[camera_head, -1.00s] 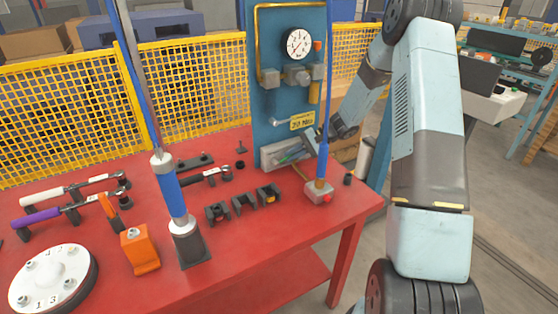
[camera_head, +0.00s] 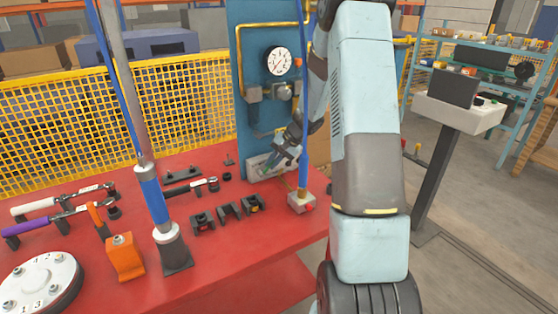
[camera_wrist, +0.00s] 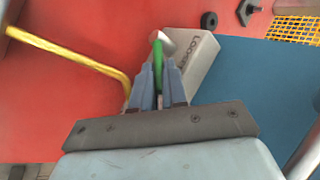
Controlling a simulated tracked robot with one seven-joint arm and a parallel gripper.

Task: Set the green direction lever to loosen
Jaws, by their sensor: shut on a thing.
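The green direction lever (camera_wrist: 158,58) stands between my fingertips in the wrist view, its pale round end showing just beyond them. My gripper (camera_wrist: 157,78) is shut on the lever. The lever belongs to a pale grey block (camera_wrist: 200,62) with dark lettering on its side, only partly readable. In the head view the block (camera_head: 258,163) sits on the red bench at the foot of the blue panel. There my gripper (camera_head: 274,158) reaches it from the right, and the lever is small and mostly hidden by the fingers.
A blue upright rod on a grey base (camera_head: 302,202) stands just right of the block. A yellow pipe (camera_wrist: 70,50) runs left of my fingers. The blue panel (camera_head: 240,50) with a gauge (camera_head: 278,61) rises behind. Black holders (camera_head: 230,210) and tools lie on the red bench (camera_head: 210,260).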

